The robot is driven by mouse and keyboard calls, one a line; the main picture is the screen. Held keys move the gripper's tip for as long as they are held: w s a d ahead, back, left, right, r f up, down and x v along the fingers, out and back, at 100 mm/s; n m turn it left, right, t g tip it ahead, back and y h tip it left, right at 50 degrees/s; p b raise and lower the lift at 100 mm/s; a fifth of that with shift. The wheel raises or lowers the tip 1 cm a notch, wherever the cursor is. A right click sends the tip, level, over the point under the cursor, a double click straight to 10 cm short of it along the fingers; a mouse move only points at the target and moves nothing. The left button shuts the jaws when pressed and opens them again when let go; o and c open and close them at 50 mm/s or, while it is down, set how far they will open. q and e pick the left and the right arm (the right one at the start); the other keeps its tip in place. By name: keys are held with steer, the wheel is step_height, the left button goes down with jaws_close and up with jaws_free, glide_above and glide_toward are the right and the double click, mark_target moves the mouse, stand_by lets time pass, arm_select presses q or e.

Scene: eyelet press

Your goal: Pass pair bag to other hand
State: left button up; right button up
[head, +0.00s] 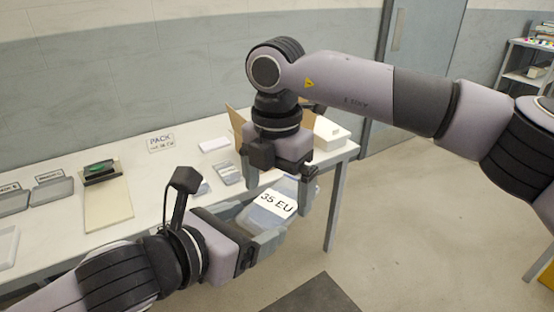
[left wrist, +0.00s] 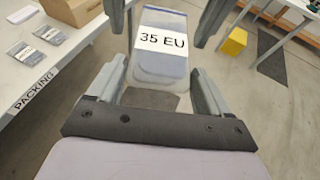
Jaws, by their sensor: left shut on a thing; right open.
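The pair bag (head: 257,217) is a clear, bluish bag with a white label reading "35 EU". It hangs in the air in front of the table edge. My left gripper (head: 268,240) is shut on it from below. In the left wrist view, the bag (left wrist: 160,68) extends out from between my left fingers. My right gripper (head: 278,200) points down from above and is open, with one finger on each side of the bag. Both right fingertips also show at the top of the left wrist view. I cannot tell whether they touch the bag.
The white table (head: 140,215) lies behind the grippers. Grey bags (head: 229,174) lie flat on it near an open cardboard box (head: 236,119) and a white box (head: 329,135). A cream board (head: 107,204) lies farther left. A dark mat (head: 313,296) is on the open floor.

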steer(key=shift+f, duration=0.85)
steer(key=c, duration=1)
arm_select(q)
steer(key=o, duration=1.1)
arm_select(e)
steer(key=shift+c, duration=0.2)
arm_select(q)
steer(key=shift+r, duration=0.15)
